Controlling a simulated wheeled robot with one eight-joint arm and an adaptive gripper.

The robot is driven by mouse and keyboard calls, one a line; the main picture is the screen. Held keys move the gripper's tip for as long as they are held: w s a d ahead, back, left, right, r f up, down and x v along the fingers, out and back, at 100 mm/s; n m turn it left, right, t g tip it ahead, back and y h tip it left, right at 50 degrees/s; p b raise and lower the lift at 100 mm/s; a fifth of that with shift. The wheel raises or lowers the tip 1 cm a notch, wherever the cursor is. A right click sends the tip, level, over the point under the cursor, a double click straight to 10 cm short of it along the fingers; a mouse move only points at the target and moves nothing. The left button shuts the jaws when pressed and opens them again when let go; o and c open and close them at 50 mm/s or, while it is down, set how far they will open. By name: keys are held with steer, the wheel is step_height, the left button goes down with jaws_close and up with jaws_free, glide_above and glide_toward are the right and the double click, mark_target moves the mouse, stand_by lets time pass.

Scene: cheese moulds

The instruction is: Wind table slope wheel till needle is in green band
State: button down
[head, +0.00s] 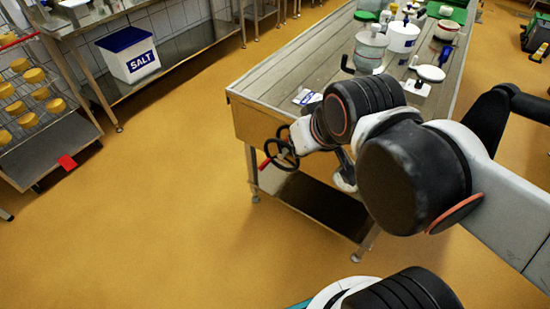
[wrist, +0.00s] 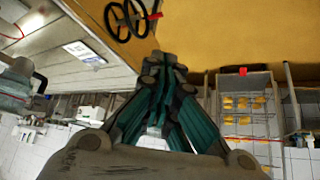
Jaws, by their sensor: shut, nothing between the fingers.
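The slope wheel (head: 286,149) is a black handwheel on the near end of the steel draining table (head: 285,77). It has a red handle (head: 264,164). In the wrist view the wheel (wrist: 113,17) is at the top, with its red handle (wrist: 155,16) on its right. My gripper (wrist: 170,60) is shut and empty, with its fingertips below the wheel in that picture and apart from it. In the head view my arm covers part of the wheel's surroundings, and I cannot make out the fingers. I see no readable needle or green band.
A small white and blue card or plate (head: 306,97) lies on the table near its end. Jars, a white tub (head: 402,37) and a scale-like item stand farther back. A salt bin (head: 129,54) and cheese rack (head: 37,110) are at left.

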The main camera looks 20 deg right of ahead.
steer(key=w+f+n+g+y, duration=0.1)
steer(key=w+f+n, duration=0.15)
steer(key=w, duration=0.75)
steer(key=w+f+n+g, duration=0.1)
steer(key=w+f, duration=0.2)
steer(key=w, duration=0.7)
steer(key=w+f+n+g, duration=0.1)
steer(key=w+f+n, duration=0.1)
steer(key=w+f, duration=0.7)
steer(key=w+f+b, duration=0.2)
steer(key=f+b, duration=0.1)
steer(key=f, duration=0.9)
steer(key=w+f+n+y+b, duration=0.1)
steer(key=f+b, duration=0.2)
steer(key=f, duration=1)
steer(key=shift+w+a+g, duration=0.2)
steer(key=shift+w+g, duration=0.2)
steer(key=shift+n, duration=0.25)
steer(key=shift+f+g+h, duration=0.3)
steer(key=shift+g, duration=0.3)
